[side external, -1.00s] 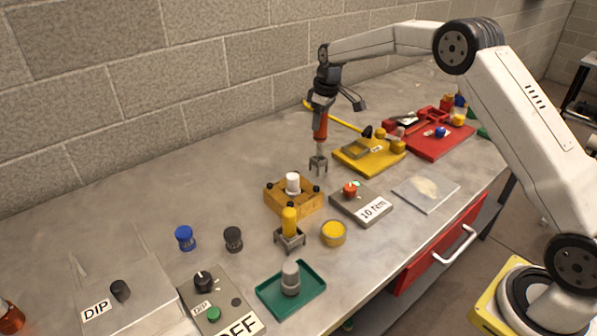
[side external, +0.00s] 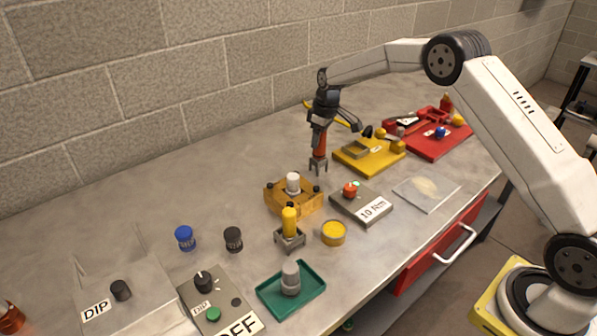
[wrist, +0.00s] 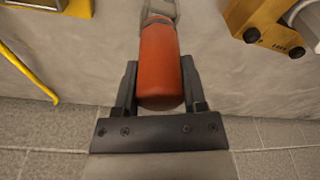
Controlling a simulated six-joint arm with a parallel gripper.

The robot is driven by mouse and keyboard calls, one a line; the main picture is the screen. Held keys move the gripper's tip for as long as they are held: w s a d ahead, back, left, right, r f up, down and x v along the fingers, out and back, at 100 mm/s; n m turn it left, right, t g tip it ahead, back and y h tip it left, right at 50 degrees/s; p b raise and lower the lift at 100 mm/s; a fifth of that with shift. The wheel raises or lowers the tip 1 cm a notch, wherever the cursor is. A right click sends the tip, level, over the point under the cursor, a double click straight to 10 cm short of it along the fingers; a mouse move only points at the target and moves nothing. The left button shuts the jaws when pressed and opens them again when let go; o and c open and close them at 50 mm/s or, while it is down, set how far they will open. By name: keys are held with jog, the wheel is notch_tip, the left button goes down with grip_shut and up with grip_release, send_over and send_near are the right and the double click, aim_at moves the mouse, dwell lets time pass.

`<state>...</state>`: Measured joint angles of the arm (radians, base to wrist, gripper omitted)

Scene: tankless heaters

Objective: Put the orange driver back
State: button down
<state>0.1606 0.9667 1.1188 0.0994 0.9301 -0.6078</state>
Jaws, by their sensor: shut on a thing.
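The orange driver (side external: 319,145) is upright, with its lower end at a small grey stand (side external: 318,167) on the bench. My gripper (side external: 320,130) is above the stand and shut on the driver's upper part. In the wrist view the orange handle (wrist: 160,55) lies between the two dark fingers of my gripper (wrist: 159,75). The grey stand (wrist: 159,9) shows at the far end of the handle. The driver's tip is hidden, so I cannot tell how deep it sits.
A wooden block with a white knob (side external: 280,203) stands just in front of the stand. A yellow tray (side external: 345,160) is to the right, with a yellow cable behind. A yellow driver (side external: 289,220) stands in a similar stand nearer. Bare bench lies to the left.

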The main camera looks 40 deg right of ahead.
jog(key=shift+c, duration=0.7)
grip_release()
jog(key=shift+f, duration=0.1)
jog(key=r, duration=0.4)
jog(key=s+r, duration=0.1)
jog(key=r, duration=0.7)
jog(key=shift+s+d+r, duration=0.1)
jog(key=shift+s+d, duration=0.25)
jog(key=shift+s, duration=0.1)
jog(key=s+a+f+m, duration=0.1)
jog(key=s+a+f, duration=0.1)
jog(key=s, duration=0.8)
jog(key=s+a+f+m, duration=0.2)
jog(key=s+a+f, duration=0.1)
jog(key=s, duration=0.7)
jog(key=s+a+f+m+t, duration=0.1)
jog(key=s+a+f, duration=0.2)
jog(key=s, duration=0.7)
jog(key=shift+s+a+f+h, duration=0.2)
jog(key=shift+s+a+h, duration=0.2)
jog(key=shift+a, duration=0.15)
